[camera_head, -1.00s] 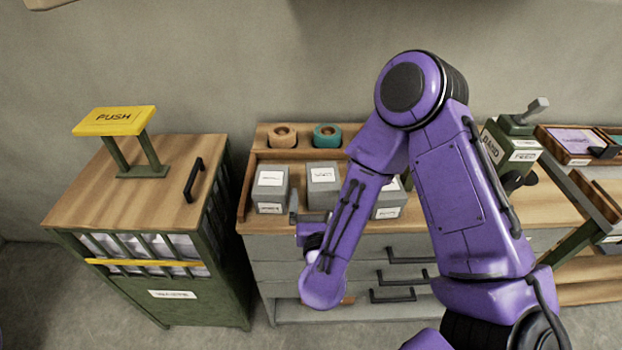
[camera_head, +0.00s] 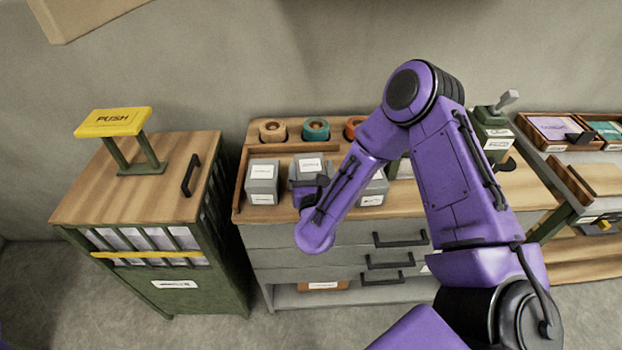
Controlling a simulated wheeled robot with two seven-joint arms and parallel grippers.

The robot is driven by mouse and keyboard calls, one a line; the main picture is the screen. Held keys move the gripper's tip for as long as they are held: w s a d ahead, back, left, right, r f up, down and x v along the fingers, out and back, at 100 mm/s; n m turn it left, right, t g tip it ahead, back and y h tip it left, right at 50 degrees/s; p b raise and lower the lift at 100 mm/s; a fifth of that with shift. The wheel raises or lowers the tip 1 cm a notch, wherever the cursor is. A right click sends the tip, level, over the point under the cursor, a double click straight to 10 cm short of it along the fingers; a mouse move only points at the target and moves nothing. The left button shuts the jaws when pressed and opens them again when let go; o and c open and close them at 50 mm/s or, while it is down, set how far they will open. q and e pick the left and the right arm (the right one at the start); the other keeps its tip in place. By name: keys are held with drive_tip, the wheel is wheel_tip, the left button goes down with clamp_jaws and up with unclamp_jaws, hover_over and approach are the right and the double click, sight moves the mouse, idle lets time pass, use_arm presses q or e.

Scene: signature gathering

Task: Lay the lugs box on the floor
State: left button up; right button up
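Three grey boxes with white labels stand on the wooden top of the drawer bench: a left box (camera_head: 263,172), a middle box (camera_head: 310,160) and a right box (camera_head: 374,190). The labels are too small to read, so I cannot tell which is the lugs box. My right gripper (camera_head: 310,187) is at the front of the middle box. My forearm partly hides it, and I cannot tell whether it is open or shut on that box. The floor (camera_head: 205,330) shows in front of the bench. My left gripper is not in view.
A green cabinet (camera_head: 205,290) with a yellow PUSH plate (camera_head: 114,121) stands to the left. Several tape rolls sit behind the boxes, among them a teal one (camera_head: 315,128). A green device (camera_head: 492,135) and trays (camera_head: 560,132) are at the right. An orange-brown item (camera_head: 322,286) lies on the low shelf.

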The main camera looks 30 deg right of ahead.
drive_tip(key=shift+f, duration=0.1)
drive_tip(key=shift+c, duration=0.6)
drive_tip(key=shift+r+b, duration=0.35)
drive_tip(key=shift+r, duration=0.15)
drive_tip(key=s+a+r, duration=0.3)
drive_tip(key=r, duration=0.1)
drive_tip(key=s+a+r+p, duration=0.1)
drive_tip(key=s+a+r, duration=0.2)
drive_tip(key=a+r, duration=0.1)
drive_tip(key=s+a+r, duration=0.3)
drive_tip(key=a+r, duration=0.1)
drive_tip(key=shift+p, duration=0.35)
